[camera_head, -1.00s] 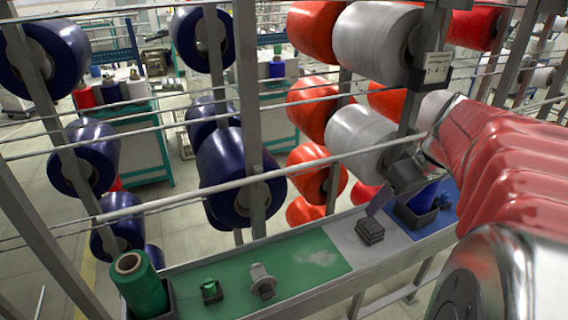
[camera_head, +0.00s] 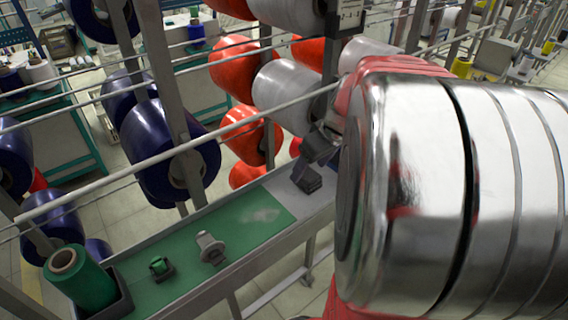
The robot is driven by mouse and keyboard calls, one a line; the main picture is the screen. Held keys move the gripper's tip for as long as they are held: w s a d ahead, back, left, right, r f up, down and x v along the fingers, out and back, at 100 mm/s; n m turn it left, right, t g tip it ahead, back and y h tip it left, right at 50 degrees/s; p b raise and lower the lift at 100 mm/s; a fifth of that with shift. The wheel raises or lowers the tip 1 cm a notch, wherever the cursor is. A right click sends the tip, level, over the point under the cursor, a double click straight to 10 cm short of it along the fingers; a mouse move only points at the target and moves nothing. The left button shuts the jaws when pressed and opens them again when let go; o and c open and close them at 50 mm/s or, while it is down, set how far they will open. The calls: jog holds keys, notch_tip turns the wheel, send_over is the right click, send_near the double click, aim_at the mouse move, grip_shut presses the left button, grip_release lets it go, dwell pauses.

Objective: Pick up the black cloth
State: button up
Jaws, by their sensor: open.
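The black cloth (camera_head: 309,182) is a small, dark folded stack on the grey section of the long bench shelf, right of the green mat. My gripper (camera_head: 314,162) is open and points down close above the cloth, at its far side. One finger overlaps the cloth's edge in the picture. I cannot tell whether it touches. My red and silver arm covers the right of the view and hides the shelf beyond the cloth.
The green mat (camera_head: 240,222) holds a grey bobbin (camera_head: 210,247) and a small green spool (camera_head: 160,267). A green thread cone (camera_head: 82,279) stands in a dark holder at the left end. Metal posts and rails with blue, orange and white spools rise behind the shelf.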

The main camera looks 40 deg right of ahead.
aim_at(309, 174)
jog(key=shift+s+d+x, duration=0.15)
jog(key=shift+d+x, duration=0.05)
jog(key=shift+x, duration=1.1)
jog(key=shift+s+d+x, duration=0.1)
jog(key=shift+d+x, duration=0.1)
jog(key=shift+x, duration=1.1)
jog(key=shift+f, duration=0.1)
jog(key=c, duration=1.1)
jog(key=shift+c, duration=0.2)
notch_tip(309, 174, up, 10)
jog(key=shift+r, duration=0.1)
